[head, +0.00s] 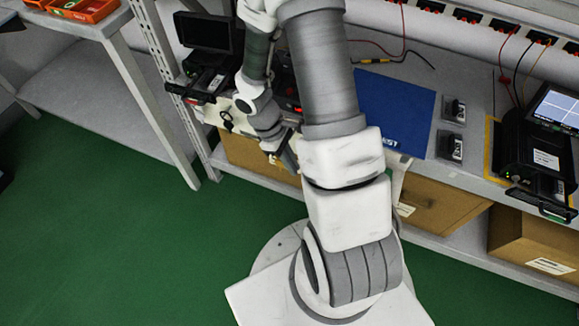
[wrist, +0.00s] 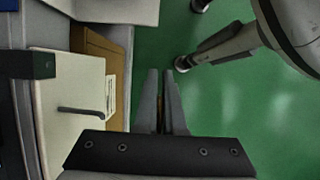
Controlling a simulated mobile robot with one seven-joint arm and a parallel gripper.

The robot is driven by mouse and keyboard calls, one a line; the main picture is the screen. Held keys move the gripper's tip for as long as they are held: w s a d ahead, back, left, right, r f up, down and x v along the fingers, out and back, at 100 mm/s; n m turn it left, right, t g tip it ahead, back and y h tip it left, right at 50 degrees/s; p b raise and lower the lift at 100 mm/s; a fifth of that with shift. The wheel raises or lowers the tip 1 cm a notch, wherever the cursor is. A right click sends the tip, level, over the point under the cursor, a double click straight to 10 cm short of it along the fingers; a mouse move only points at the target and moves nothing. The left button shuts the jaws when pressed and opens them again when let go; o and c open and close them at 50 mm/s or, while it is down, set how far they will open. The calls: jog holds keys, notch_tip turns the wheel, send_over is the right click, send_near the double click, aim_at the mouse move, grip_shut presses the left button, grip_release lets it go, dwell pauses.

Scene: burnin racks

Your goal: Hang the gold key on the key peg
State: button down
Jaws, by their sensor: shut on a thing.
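My gripper (wrist: 162,75) points down in the wrist view, its two fingers close together. A thin gold-brown sliver (wrist: 160,104) shows between them and looks like the gold key; the rest of it is hidden by the fingers. In the head view my gripper (head: 289,160) is beside the bench front, partly behind my arm, and the key cannot be made out there. A dark rod (wrist: 80,112) stands out from a cream panel to the left of the fingers and may be the key peg. The gripper is apart from it.
The bench (head: 465,175) runs along the right with a blue mat (head: 395,105) and black devices on it. Cardboard boxes (head: 440,203) sit on the shelf below. A side table (head: 100,30) with orange bins stands at upper left.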

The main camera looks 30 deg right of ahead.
jog(key=w+d+f, duration=0.1)
jog(key=w+d, duration=0.3)
jog(key=d, duration=0.1)
jog(key=shift+w+d+f, duration=0.15)
jog(key=shift+d+f, duration=0.1)
jog(key=shift+f, duration=0.1)
dwell(0.6)
dwell(0.5)
jog(key=c, duration=0.9)
grip_release()
jog(key=shift+a, duration=0.1)
jog(key=shift+p+v, duration=3)
jog(key=shift+v, duration=5.7)
